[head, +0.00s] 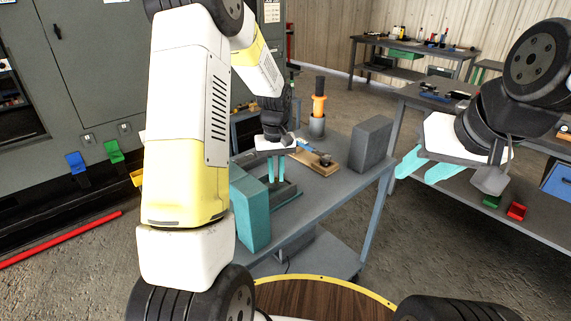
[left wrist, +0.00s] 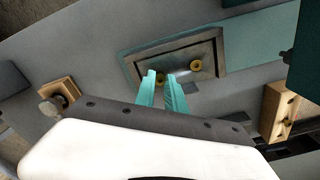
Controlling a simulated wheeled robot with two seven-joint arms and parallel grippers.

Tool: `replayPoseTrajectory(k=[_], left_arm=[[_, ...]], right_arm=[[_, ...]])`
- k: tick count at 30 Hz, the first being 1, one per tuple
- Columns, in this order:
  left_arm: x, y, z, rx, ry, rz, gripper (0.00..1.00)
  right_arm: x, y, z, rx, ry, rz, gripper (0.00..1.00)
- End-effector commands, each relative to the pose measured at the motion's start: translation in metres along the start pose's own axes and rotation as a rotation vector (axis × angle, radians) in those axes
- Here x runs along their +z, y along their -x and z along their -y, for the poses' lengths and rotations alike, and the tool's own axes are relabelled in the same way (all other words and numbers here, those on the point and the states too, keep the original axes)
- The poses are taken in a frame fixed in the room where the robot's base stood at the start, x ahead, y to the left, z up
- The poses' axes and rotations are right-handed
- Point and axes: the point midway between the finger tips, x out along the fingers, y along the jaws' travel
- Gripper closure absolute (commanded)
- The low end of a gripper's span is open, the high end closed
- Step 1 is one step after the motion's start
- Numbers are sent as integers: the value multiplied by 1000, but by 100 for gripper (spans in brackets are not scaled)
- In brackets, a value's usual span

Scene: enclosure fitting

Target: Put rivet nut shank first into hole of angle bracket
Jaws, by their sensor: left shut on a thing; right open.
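My left gripper (head: 277,181) points down over a shallow dark tray (head: 292,187) on the grey cart. In the left wrist view its teal fingers (left wrist: 160,84) are shut close together at the tray (left wrist: 213,38). A small rivet nut is most likely between them, but the fingers largely hide it. Two small brass-yellow rings show in the tray, one (left wrist: 196,66) right of the fingertips, with a silvery cylinder (left wrist: 181,76) beside it. I cannot clearly make out the angle bracket or its hole. My right gripper (head: 428,167) is open and empty, away from the cart at the right.
A teal block (head: 251,208) stands left of the tray. A grey block (head: 371,144) and a cup with an orange-handled tool (head: 319,105) stand behind. A wooden board (head: 325,167) carries a dark metal part. A wooden block (left wrist: 278,112) is right in the wrist view. The cart's front right is clear.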

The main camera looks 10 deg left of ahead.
Motion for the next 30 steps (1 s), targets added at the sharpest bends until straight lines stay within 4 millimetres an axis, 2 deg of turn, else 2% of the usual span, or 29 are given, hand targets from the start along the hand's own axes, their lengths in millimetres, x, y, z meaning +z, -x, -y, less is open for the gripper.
replayPoseTrajectory(k=[30], left_arm=[[0,-10,0,1,0,0,100]], right_arm=[[0,0,0,0,0,0,60]])
